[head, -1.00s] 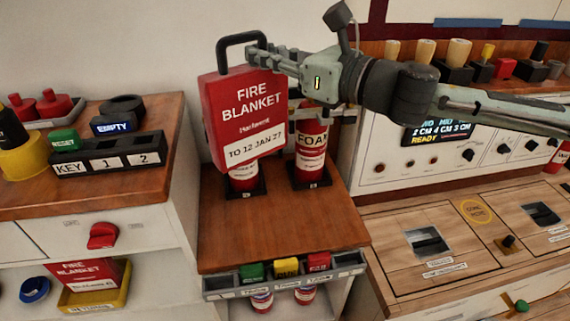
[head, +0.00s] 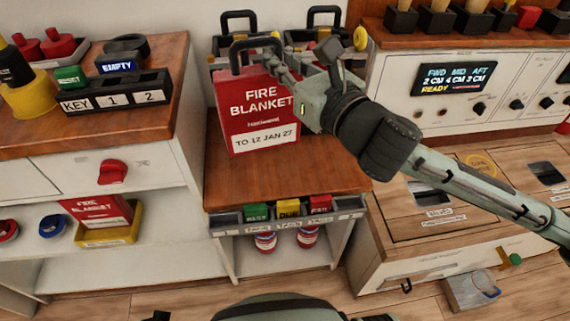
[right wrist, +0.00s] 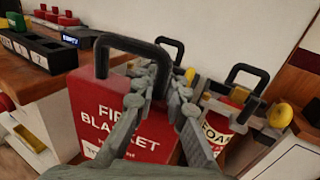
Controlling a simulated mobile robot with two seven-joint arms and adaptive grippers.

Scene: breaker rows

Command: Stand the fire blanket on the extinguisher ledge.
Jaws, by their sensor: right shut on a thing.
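The fire blanket (head: 257,112) is a red box with a black handle, dated "TO 12 JAN 27"; it is upright. My right gripper (head: 270,58) is shut on it at its upper edge. The blanket also fills the middle of the right wrist view (right wrist: 112,120), with the gripper fingers (right wrist: 160,85) at its top right. Its lower edge is in front of or on a wooden-topped cabinet (head: 275,182); I cannot tell whether it touches. It hides what stands behind it. In the right wrist view a foam extinguisher (right wrist: 214,130) stands beside it. My left gripper is not in view.
Other black handles (head: 323,12) stand behind the blanket near the wall. A row of coloured tabs (head: 288,210) edges the cabinet front. A second fire blanket (head: 97,208) lies in a yellow tray at left. The cabinet top in front of the held blanket is bare.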

